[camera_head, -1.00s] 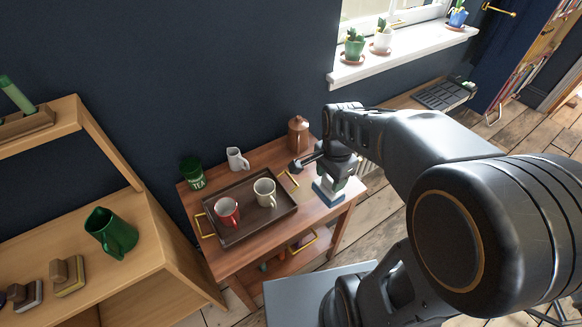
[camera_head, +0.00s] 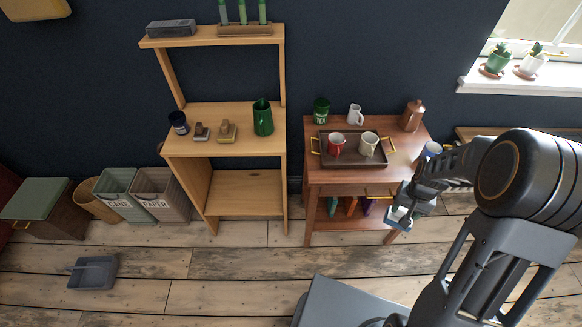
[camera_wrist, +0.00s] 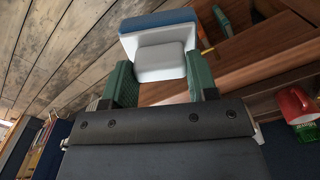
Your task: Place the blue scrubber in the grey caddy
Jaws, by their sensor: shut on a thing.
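My gripper (camera_head: 408,203) is shut on the blue scrubber (camera_head: 399,217), holding it in front of the right side of the red-brown side table. In the wrist view, the scrubber shows a white block-like handle (camera_wrist: 160,62) between the finger pads of my gripper (camera_wrist: 160,84) and a blue base (camera_wrist: 157,21) at the far end. A long grey box (camera_head: 171,27) lies on the top board of the light wooden shelf at the left. It may be the grey caddy; its inside is not clear.
The side table (camera_head: 318,176) bears a brown tray (camera_head: 352,160) with two mugs, a tea tin, a white jug and a brown canister. The wooden shelf (camera_head: 235,187) holds a green pitcher (camera_head: 263,118) and two brushes.

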